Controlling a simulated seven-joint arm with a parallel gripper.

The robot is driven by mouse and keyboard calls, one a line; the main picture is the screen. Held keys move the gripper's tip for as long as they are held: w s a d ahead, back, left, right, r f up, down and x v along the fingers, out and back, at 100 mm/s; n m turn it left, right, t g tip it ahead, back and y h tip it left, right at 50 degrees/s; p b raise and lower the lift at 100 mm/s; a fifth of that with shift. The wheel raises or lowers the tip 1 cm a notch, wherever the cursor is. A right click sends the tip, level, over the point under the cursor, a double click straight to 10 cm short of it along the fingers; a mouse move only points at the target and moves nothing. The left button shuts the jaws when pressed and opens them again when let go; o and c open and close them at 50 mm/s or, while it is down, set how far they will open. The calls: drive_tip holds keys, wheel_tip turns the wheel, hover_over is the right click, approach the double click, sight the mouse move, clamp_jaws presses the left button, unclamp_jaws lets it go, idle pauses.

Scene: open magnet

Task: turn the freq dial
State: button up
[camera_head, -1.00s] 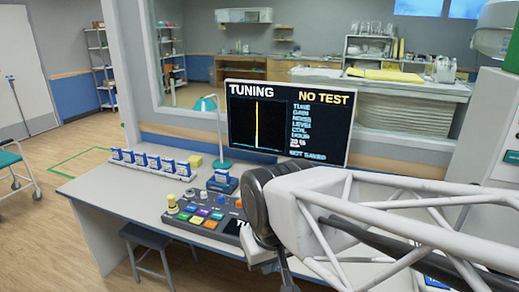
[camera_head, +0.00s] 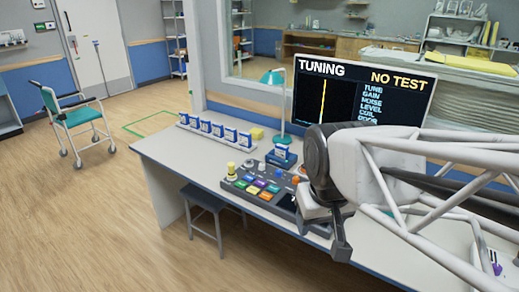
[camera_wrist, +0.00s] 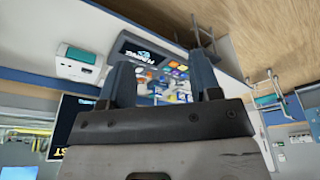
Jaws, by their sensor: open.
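The control console (camera_head: 284,205) sits on the desk, with coloured buttons, a yellow knob (camera_head: 231,168), a grey knob (camera_head: 249,163) and a blue knob (camera_head: 277,172). I cannot read which one is the freq dial. My gripper (camera_head: 338,243) is at the console's near right side in the head view, partly hidden by my arm. In the wrist view my gripper (camera_wrist: 163,65) has its two fingers apart, with nothing held between them. The console (camera_wrist: 135,46) shows beyond the fingers, upside down, with its buttons partly hidden.
A monitor (camera_head: 360,92) reading TUNING and NO TEST stands behind the console. A lamp (camera_head: 274,78), a yellow block (camera_head: 257,133) and a row of blue-and-white boxes (camera_head: 213,129) stand on the desk (camera_head: 165,150). A stool (camera_head: 205,200) is at its front.

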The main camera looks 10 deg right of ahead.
drive_tip(key=w+r+n, duration=0.2)
drive_tip(key=w+r, duration=0.1)
drive_tip(key=w, duration=1.5)
drive_tip(key=n+g, duration=0.3)
drive_tip(key=n, duration=0.4)
hover_over(262, 164)
drive_tip(key=f, duration=2.6)
drive_tip(key=shift+s+f, duration=0.3)
drive_tip(key=shift+s, duration=0.1)
drive_tip(key=shift+w+f, duration=0.35)
drive_tip(key=shift+f, duration=0.05)
drive_tip(key=shift+f, duration=0.1)
drive_tip(key=shift+f, duration=3.8)
